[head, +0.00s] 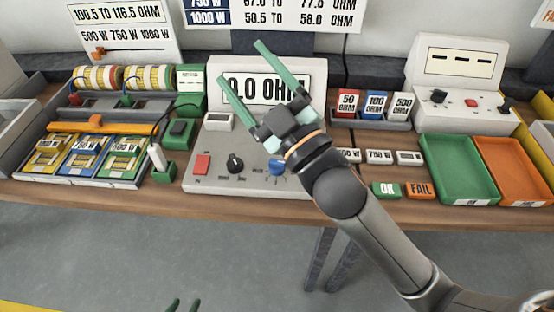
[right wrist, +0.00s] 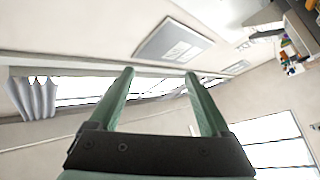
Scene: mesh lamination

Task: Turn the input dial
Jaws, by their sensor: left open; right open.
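The grey meter box (head: 215,180) stands mid-bench, its display (head: 290,90) reading "0.0 OHM", with the first character partly covered by my gripper. Its sloped panel has a red switch (head: 202,164), a black dial (head: 235,163) and a blue knob (head: 277,167) partly hidden by my right arm. The small labels are too blurred to tell which is the input dial. My right gripper (head: 243,62) is open and empty, above and in front of the display, apart from the dials; its fingers also show in the right wrist view (right wrist: 159,74). My left gripper (head: 184,304) shows only its fingertips, open, at the bottom edge.
Left are a rack of coloured coils (head: 125,77), a tray of labelled packs (head: 85,152) and a probe in a green holder (head: 160,165). Right are OK (head: 387,190) and FAIL (head: 420,190) blocks, green (head: 455,185) and orange bins (head: 512,185), and another control box (head: 465,120).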

